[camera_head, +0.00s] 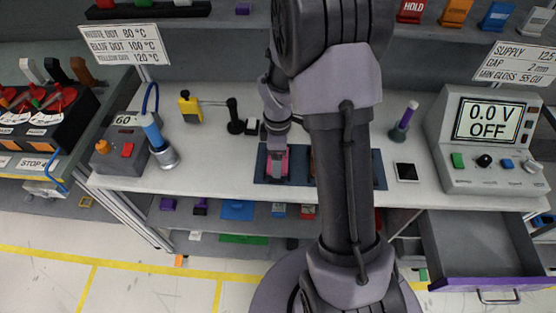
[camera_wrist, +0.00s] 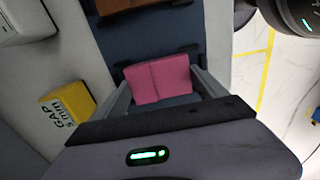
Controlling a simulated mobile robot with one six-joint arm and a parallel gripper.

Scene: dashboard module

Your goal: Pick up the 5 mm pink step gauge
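A pink block with a step line across its top (camera_wrist: 160,79) lies on a dark blue mat (camera_wrist: 118,42) in the wrist view. It also shows at the mat's left end in the head view (camera_head: 283,165), partly covered by my gripper. My gripper (camera_wrist: 163,88) is above the mat, with one finger on each side of the pink block. The fingers look spread, with a narrow gap at the left side; contact at the right side is hard to judge. No size mark is readable on the pink block.
A yellow block marked GAP 5 mm (camera_wrist: 68,110) stands beside the mat. A brown block (camera_wrist: 120,4) lies further along the mat. A soldering-type stand (camera_head: 160,150) is left, a meter (camera_head: 490,135) right, and an open drawer (camera_head: 485,255) below right.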

